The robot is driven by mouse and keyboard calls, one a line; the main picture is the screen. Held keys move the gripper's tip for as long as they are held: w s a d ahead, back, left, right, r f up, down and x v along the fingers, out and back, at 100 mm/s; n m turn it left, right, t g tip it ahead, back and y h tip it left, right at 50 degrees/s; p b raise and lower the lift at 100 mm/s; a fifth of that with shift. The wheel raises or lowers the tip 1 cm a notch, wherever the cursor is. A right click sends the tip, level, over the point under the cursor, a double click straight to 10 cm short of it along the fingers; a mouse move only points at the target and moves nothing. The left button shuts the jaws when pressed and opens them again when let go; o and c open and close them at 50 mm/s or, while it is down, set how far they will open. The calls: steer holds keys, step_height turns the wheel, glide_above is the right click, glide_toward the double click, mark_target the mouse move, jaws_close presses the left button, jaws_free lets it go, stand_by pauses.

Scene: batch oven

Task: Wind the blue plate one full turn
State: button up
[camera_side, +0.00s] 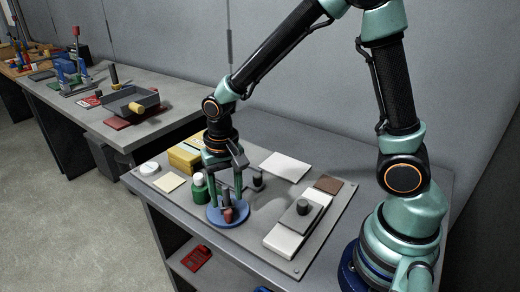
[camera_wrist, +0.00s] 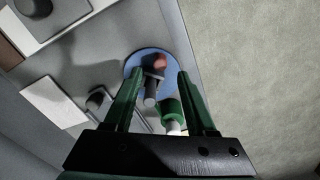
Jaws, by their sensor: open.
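The blue plate (camera_side: 241,217) lies flat as a round disc near the front edge of the board on the bench. It also shows in the wrist view (camera_wrist: 138,58), partly behind my fingers. A reddish knob (camera_side: 228,214) stands on it, blurred in the wrist view (camera_wrist: 159,61). A grey peg with a dark bracket (camera_wrist: 151,92) shows between my fingers in the wrist view; whether it joins the plate I cannot tell. My gripper (camera_side: 227,200) points down over the plate, its green fingers apart on either side of the knob. I cannot tell whether they touch anything.
A green bottle with a white cap (camera_side: 198,187) stands close left of my gripper. A yellow box (camera_side: 184,158) is behind it. A dark knob (camera_side: 257,180) stands behind right. A white block with a grey slide and knob (camera_side: 296,226) lies to the right. The front board edge is close.

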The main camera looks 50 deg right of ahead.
step_height(320, 180, up, 6)
steer(key=shift+f, duration=0.1)
stand_by(0.4)
steer(key=s+d+r+n+t, duration=0.5)
steer(key=s+d+r, duration=0.2)
steer(key=r, duration=0.3)
steer(key=shift+r+n+t, duration=0.15)
steer(key=shift+n+t, duration=0.15)
steer(key=shift+w+a, duration=0.1)
stand_by(0.6)
